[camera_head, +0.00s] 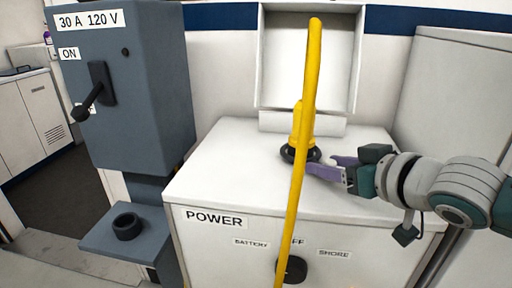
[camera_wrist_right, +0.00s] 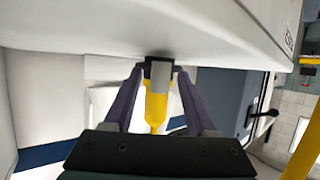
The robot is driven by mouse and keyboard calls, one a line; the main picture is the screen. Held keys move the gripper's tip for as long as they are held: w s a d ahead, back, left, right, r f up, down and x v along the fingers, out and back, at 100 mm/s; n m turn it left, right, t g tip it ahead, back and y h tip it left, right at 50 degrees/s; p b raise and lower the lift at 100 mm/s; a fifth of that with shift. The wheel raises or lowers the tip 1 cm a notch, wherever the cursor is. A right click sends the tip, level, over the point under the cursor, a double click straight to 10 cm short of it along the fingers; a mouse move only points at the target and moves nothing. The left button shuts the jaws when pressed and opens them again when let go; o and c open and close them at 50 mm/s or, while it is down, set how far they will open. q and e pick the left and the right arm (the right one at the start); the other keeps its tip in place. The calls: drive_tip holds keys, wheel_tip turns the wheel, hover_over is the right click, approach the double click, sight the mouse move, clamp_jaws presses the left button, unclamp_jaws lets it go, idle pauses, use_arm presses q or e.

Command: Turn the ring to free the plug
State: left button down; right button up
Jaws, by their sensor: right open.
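The yellow plug (camera_head: 302,122) stands upright on the white cabinet top, with a black ring (camera_head: 287,153) around its base. A thick yellow cable (camera_head: 305,100) passes in front and hides part of both. My right gripper (camera_head: 322,165) reaches in from the right at ring height, its purple fingers beside the ring. In the right wrist view the fingers of my right gripper (camera_wrist_right: 159,75) are spread, with the black ring (camera_wrist_right: 149,71) and yellow plug (camera_wrist_right: 156,105) between them. I cannot tell whether either finger touches the ring. My left gripper is out of view.
The white cabinet (camera_head: 200,190) has a POWER label and a black knob (camera_head: 291,270) on its front. A grey box (camera_head: 150,120) with a black lever (camera_head: 97,88) stands at left. Below it is a shelf with a black round socket (camera_head: 127,226). An open white hatch (camera_head: 310,60) is behind.

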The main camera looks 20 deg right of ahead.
drive_tip(key=shift+c, duration=0.4)
clamp_jaws()
idle(0.9)
